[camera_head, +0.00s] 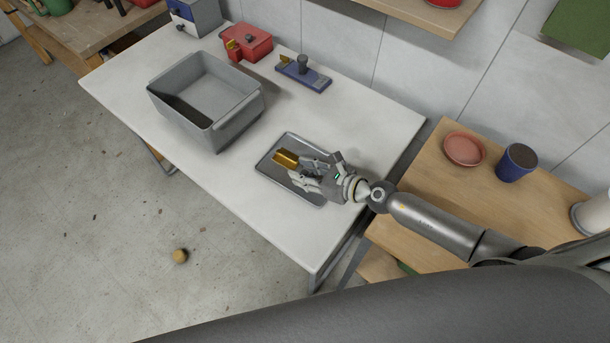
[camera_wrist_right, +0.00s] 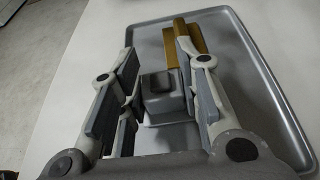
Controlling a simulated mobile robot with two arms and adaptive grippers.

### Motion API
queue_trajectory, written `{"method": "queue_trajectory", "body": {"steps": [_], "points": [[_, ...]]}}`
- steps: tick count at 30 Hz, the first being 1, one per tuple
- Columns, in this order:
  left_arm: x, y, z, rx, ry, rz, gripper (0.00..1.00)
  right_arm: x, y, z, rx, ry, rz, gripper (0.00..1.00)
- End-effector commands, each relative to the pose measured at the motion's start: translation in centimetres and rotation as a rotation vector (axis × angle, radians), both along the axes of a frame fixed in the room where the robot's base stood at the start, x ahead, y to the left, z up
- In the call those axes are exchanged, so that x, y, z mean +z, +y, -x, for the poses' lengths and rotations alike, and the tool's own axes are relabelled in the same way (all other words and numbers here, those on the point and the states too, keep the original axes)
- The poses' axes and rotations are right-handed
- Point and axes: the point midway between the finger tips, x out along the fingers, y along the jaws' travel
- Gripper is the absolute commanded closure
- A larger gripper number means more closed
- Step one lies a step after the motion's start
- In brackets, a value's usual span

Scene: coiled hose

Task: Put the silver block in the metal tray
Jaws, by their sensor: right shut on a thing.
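The metal tray (camera_head: 266,166) is a shallow grey tray lying on the white table near its right end. It also shows in the wrist view (camera_wrist_right: 262,60). My right gripper (camera_head: 306,171) is low over the tray, its fingers pointing left. In the wrist view the silver block (camera_wrist_right: 162,101), a grey piece with a dark top, sits between the fingers of my right gripper (camera_wrist_right: 158,88), which is shut on it. A brass-coloured piece (camera_head: 286,159) shows at the fingertips; I cannot tell if it belongs to the block. Contact between block and tray is unclear. My left gripper is out of view.
A deep grey bin (camera_head: 236,124) stands left of the tray. A blue piece (camera_head: 312,80) and a red piece (camera_head: 257,41) lie along the wall. A wooden bench (camera_head: 430,180) at the right carries a dish (camera_head: 464,149) and a blue cup (camera_head: 516,166). The table front is clear.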

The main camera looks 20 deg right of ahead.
Motion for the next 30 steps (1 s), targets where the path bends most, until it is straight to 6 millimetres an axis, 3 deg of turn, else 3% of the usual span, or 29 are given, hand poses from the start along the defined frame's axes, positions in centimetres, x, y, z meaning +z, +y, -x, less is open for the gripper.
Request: {"method": "queue_trajectory", "body": {"steps": [11,12,17,30], "points": [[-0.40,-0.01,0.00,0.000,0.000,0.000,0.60,-0.40,-0.02,-0.02,-0.001,-0.001,0.000,0.94],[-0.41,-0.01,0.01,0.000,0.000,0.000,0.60,-0.43,-0.02,0.00,-0.001,0.000,0.000,0.67],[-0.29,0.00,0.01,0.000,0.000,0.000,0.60,-0.32,-0.04,0.00,-0.001,0.000,0.000,0.47],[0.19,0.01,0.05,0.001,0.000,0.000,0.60,0.22,-0.22,0.17,-0.001,0.000,0.002,0.47]]}}
